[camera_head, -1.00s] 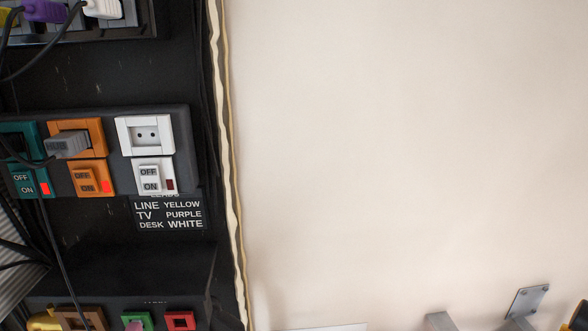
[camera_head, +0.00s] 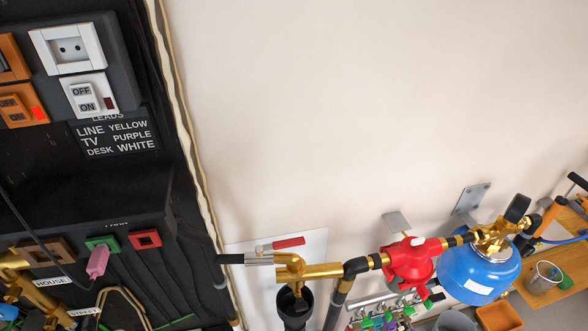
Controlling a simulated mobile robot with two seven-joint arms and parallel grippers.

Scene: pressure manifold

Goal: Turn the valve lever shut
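A lever with a red grip (camera_head: 289,243) shows low in the middle of the head view, above a silver and brass valve fitting (camera_head: 290,266). The lever points right and slightly up, roughly along the line of the pipe. Neither of my grippers is in view, and nothing touches the lever.
A red fitting (camera_head: 408,262) and a blue vessel (camera_head: 480,272) with a gauge continue the pipe to the right. A black funnel-like piece (camera_head: 294,308) is below the valve. A dark panel (camera_head: 80,205) with sockets stands left. A wooden surface (camera_head: 560,237) holds a glass.

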